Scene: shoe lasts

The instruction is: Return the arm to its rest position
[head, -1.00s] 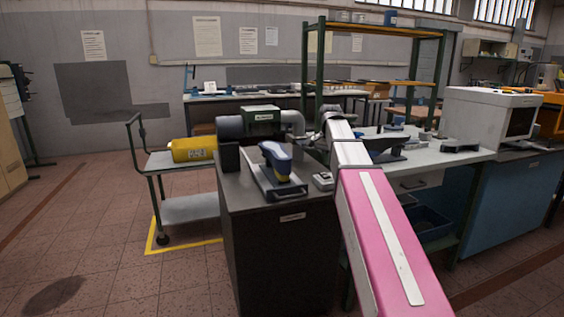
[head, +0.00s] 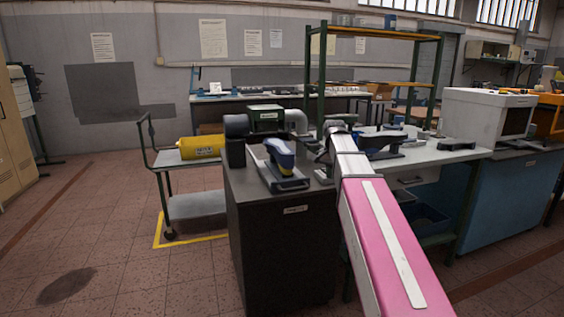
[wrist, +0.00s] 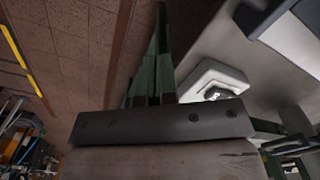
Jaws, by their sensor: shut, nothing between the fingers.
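My arm stretches forward over the dark cabinet (head: 285,255) in the head view, its pink and white link in front. My gripper (head: 328,158) is at its far end, small and partly hidden by the arm. In the wrist view a grey metal bar of the gripper (wrist: 160,124) fills the lower middle. The gripper is shut, with nothing seen held. A blue-grey shoe last with a yellow patch (head: 280,153) rests on a dark tray (head: 290,185) on the cabinet, left of the gripper and apart from it.
A machine with a green box (head: 266,113) stands behind the last. A trolley (head: 198,205) with a yellow cylinder (head: 201,146) is at the left. Floor at the left is clear.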

